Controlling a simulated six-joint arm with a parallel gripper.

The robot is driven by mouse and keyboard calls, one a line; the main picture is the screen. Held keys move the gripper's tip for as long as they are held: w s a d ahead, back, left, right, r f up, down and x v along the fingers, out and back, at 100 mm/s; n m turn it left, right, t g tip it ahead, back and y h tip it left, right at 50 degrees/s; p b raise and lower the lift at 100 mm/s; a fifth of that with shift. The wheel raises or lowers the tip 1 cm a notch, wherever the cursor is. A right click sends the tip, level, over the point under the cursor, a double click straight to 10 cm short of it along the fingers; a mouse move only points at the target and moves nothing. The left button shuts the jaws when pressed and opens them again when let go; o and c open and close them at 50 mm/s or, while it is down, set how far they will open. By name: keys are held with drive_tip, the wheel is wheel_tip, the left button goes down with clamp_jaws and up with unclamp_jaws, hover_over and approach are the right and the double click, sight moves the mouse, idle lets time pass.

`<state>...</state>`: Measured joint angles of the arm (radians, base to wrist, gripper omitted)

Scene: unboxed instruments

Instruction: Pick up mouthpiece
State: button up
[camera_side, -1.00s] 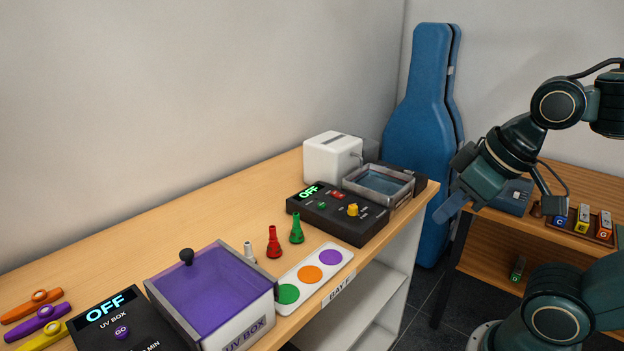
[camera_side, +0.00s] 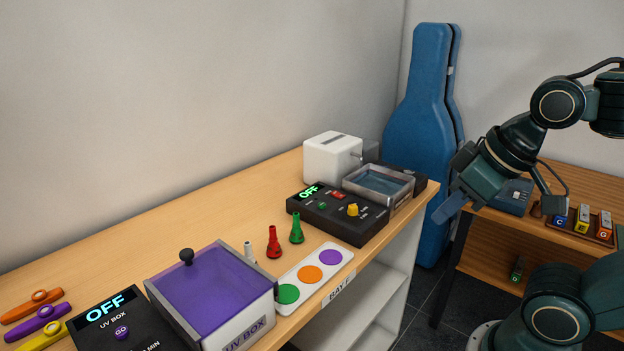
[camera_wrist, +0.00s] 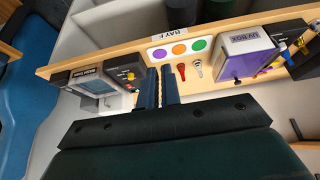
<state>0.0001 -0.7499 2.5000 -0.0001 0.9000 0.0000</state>
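Three small mouthpieces stand upright on the wooden bench: a grey-white one (camera_side: 249,252), a red one (camera_side: 273,243) and a green one (camera_side: 297,229). In the wrist view the red one (camera_wrist: 181,72) and the grey-white one (camera_wrist: 198,69) show just right of my fingers; the green one is not visible there, probably behind them. My gripper (camera_side: 447,211) hangs in the air right of the bench, well apart from the mouthpieces. In the wrist view its two blue fingers (camera_wrist: 160,70) stand close together with a narrow gap and nothing seen between them.
A purple-lidded UV box (camera_side: 212,292) stands at the front, and a tray with green, orange and purple discs (camera_side: 297,273) lies by the mouthpieces. A black control box (camera_side: 337,215) and a water bath (camera_side: 379,186) stand behind. Kazoos (camera_side: 38,319) lie at left. A blue instrument case (camera_side: 424,110) stands behind.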

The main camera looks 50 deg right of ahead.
drive_tip(key=o, duration=0.9)
drive_tip(key=shift+w+r, duration=0.1)
drive_tip(key=w+a+r+m+g, duration=0.15)
drive_tip(key=w+m, duration=0.25)
drive_tip(key=w, duration=0.5)
drive_tip(key=w+a+r+m+g, duration=0.1)
drive_tip(key=w+a+r+m, duration=0.2)
drive_tip(key=w, duration=0.5)
drive_tip(key=w+a+f+m+g, duration=0.1)
drive_tip(key=w+a+f+m, duration=0.1)
drive_tip(key=w, duration=0.3)
drive_tip(key=w+a+f+m+g, duration=0.1)
drive_tip(key=w+a+f+m, duration=0.2)
drive_tip(key=w, duration=0.3)
drive_tip(key=w+a+f+m+g, duration=0.1)
drive_tip(key=w+a+f+m, duration=0.2)
drive_tip(key=w+f, duration=0.2)
drive_tip(key=shift+w+f, duration=0.1)
drive_tip(key=shift+w, duration=0.15)
